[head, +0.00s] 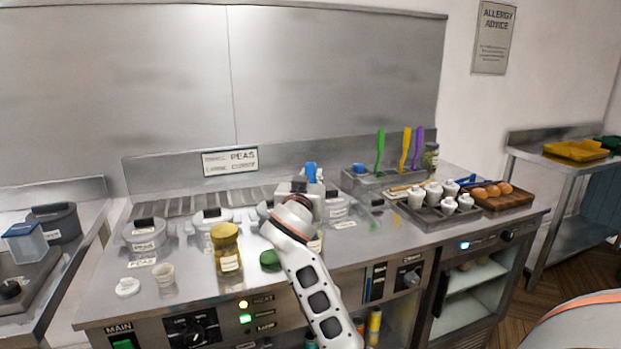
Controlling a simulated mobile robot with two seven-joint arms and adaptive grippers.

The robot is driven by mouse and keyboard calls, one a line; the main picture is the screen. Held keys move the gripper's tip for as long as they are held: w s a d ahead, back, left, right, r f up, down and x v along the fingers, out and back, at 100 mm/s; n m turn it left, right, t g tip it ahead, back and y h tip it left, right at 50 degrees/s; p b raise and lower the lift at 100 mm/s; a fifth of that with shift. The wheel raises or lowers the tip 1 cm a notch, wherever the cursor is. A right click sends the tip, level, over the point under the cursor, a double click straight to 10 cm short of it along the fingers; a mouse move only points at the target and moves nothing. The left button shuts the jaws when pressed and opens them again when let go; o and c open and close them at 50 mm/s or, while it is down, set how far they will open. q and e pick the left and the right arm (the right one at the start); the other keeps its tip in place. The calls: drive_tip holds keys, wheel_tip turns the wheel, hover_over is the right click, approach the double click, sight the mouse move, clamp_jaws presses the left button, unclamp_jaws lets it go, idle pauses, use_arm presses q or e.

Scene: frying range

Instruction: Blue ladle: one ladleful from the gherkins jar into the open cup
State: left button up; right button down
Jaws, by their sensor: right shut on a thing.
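My right gripper (306,184) is shut on the blue ladle (311,171), whose handle top shows above the jaws. The ladle's lower end is hidden behind the gripper and arm. A small open cup (163,274) stands at the left front of the counter, with a white lid (127,287) beside it. A jar with a mustard-yellow lid (226,246) stands right of the cup; its label is too small to read. A green lid (270,260) lies beside my arm. Another labelled jar (316,244) is mostly hidden behind my arm. I cannot tell which jar holds gherkins. My left gripper is out of view.
Lidded pots (146,236) are set along the counter. A rack (365,182) holds green, yellow and purple utensils, with a dark-lidded jar (431,156) behind.

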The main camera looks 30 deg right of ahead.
sight(310, 163)
wheel_tip(310, 163, up, 5)
drive_tip(key=p, duration=0.3)
drive_tip(key=shift+f, duration=0.1)
wheel_tip(310, 163, up, 3)
drive_tip(key=p, duration=0.2)
drive_tip(key=shift+p, duration=0.4)
drive_tip(key=shift+r+p, duration=0.3)
drive_tip(key=shift+r, duration=0.25)
drive_tip(key=shift+r+p, duration=0.35)
wheel_tip(310, 163, up, 2)
drive_tip(key=shift+r+p, duration=0.1)
drive_tip(key=shift+p, duration=0.45)
drive_tip(key=shift+r, duration=0.15)
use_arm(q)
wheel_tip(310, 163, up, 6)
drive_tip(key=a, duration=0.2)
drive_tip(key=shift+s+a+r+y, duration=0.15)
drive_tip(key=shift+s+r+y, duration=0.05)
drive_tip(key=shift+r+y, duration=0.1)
